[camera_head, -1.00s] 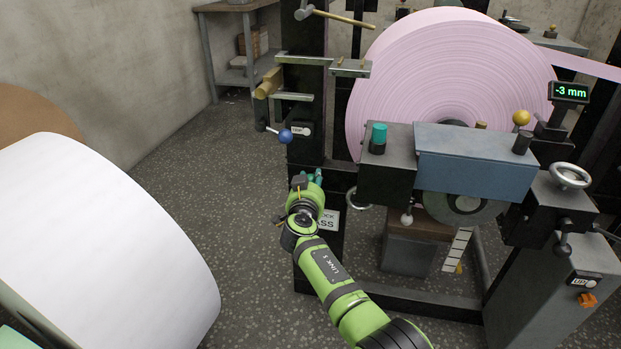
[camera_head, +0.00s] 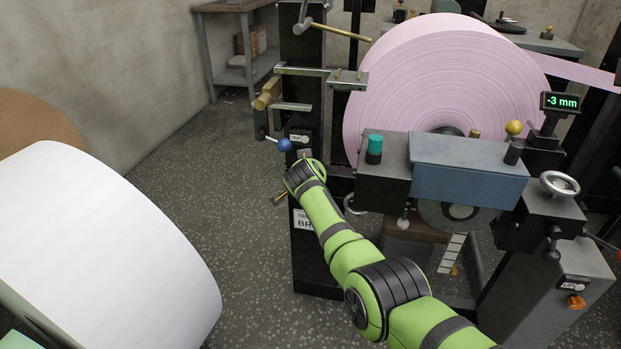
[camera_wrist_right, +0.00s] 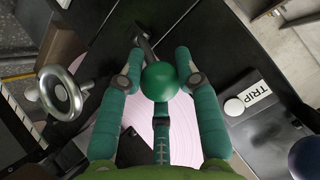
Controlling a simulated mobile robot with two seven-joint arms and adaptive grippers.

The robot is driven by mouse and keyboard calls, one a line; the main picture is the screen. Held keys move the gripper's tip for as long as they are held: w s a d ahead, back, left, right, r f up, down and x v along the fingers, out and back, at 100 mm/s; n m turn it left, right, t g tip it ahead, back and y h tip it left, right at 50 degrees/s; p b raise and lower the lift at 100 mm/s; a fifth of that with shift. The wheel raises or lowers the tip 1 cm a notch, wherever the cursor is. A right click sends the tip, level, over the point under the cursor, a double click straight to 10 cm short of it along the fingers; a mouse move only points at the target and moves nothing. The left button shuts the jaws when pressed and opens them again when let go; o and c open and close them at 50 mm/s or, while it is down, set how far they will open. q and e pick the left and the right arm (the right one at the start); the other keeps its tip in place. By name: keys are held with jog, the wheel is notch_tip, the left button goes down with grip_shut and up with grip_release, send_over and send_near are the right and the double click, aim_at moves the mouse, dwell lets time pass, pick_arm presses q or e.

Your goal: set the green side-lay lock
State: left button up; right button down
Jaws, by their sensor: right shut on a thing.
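A green ball knob (camera_wrist_right: 159,81) on a dark metal lever shows in the right wrist view. My right gripper (camera_wrist_right: 159,60) has its two teal fingers on either side of the ball and is shut on it. In the head view my green right arm reaches up to the black post, and its wrist hides the fingers and the green knob. A readout (camera_head: 561,101) at the right of the machine shows -3 mm. My left gripper is not in view.
A blue ball lever (camera_head: 284,145) sits close above my right wrist, beside a TRIP label (camera_wrist_right: 255,97). A chrome handwheel (camera_wrist_right: 60,92) is on the other side of the fingers. A large pink roll (camera_head: 440,85) stands behind; a white roll (camera_head: 100,240) is at left.

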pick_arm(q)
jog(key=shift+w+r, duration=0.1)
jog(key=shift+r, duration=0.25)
pick_arm(e)
jog(key=shift+w+d+r, duration=0.15)
jog(key=shift+w+r, duration=0.1)
jog(key=shift+r, duration=0.15)
jog(key=c, duration=0.9)
grip_release()
jog(key=shift+f, duration=0.15)
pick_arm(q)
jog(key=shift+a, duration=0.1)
pick_arm(e)
notch_tip(320, 180, up, 10)
